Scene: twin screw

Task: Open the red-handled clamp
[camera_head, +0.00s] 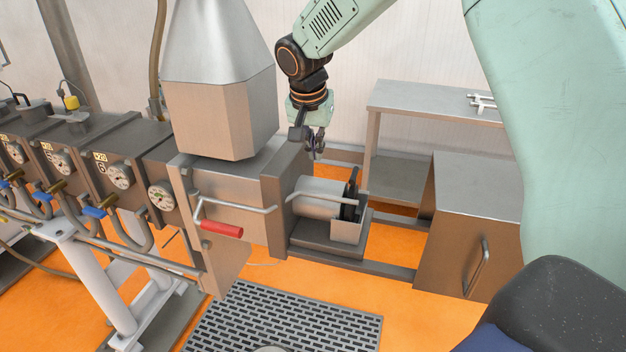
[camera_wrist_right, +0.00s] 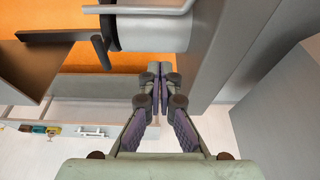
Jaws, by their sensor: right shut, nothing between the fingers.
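The red-handled clamp (camera_head: 222,229) is on the front face of the machine block, below the metal hopper. Its red grip points to the right and slightly down, and a bent metal rod joins it to the block. My right gripper (camera_head: 315,152) hangs behind and above the cylindrical die housing, well to the right of and beyond the red handle. In the right wrist view my right gripper (camera_wrist_right: 160,75) has its fingertips together with nothing between them. The red handle is not seen in that view. My left gripper is not in view.
The metal hopper (camera_head: 220,110) stands left of my right arm. The cylindrical housing (camera_head: 318,197) with a long bar sits below my gripper. A shelf table (camera_head: 420,102) and a cabinet (camera_head: 470,210) stand to the right. A floor grate (camera_head: 290,325) lies in front.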

